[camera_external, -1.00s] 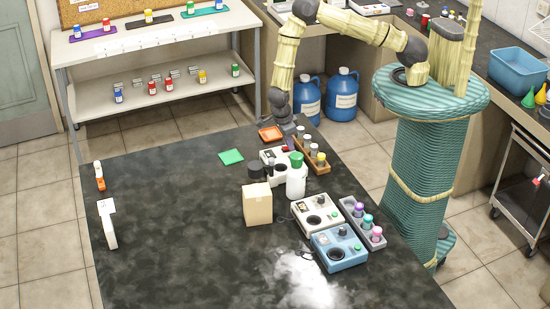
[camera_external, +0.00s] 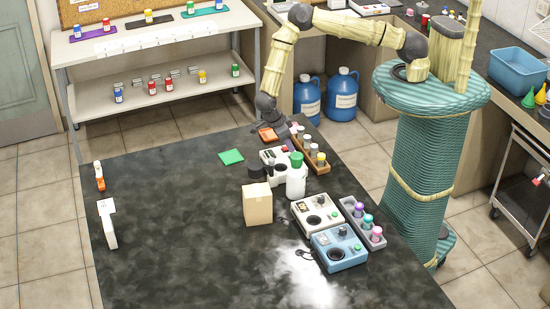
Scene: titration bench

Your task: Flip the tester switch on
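Three boxy devices with dark round parts on top stand on the dark bench: a white one (camera_external: 270,155) at the back, a second white one (camera_external: 322,229) in front of it, and a blue one (camera_external: 346,263) nearest the camera. I cannot tell which is the tester, and no switch position can be read at this size. My gripper (camera_external: 284,137) points down and to the right, just behind the back white device, near the orange pad. It is small and dark, and its fingers cannot be made out. Whether it touches the device is unclear.
A white bottle with a green cap (camera_external: 296,184) and a cardboard box (camera_external: 257,205) stand close to the devices. A wooden vial rack (camera_external: 321,168) and a grey vial rack (camera_external: 360,226) line the right edge. A green pad (camera_external: 231,157) lies left. The left bench is mostly clear.

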